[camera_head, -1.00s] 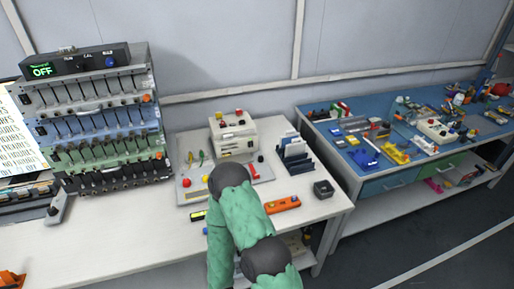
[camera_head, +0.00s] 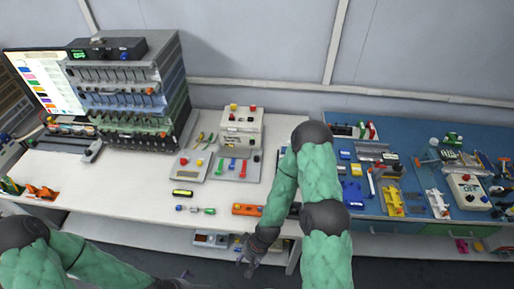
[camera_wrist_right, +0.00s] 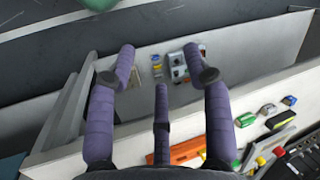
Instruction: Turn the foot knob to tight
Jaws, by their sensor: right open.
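I cannot make out a foot knob with certainty in either view. The tiered cell rack (camera_head: 125,98) stands at the back left of the white bench (camera_head: 130,190), its feet too small to read. My right gripper (camera_head: 248,256) is at the bench's front edge, pointing down, apart from the rack. In the right wrist view its fingers (camera_wrist_right: 160,68) are spread and empty above the lower shelf, where a grey box with knobs (camera_wrist_right: 178,68) lies. My left gripper (camera_head: 178,281) is at the bottom edge of the head view, partly cut off; its jaws are unclear.
An orange level (camera_head: 247,210) lies near the bench's front edge. A beige instrument (camera_head: 241,127) stands at the back, with small coloured parts before it. A blue bench (camera_head: 408,206) full of tools adjoins on the right. The bench's left middle is fairly clear.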

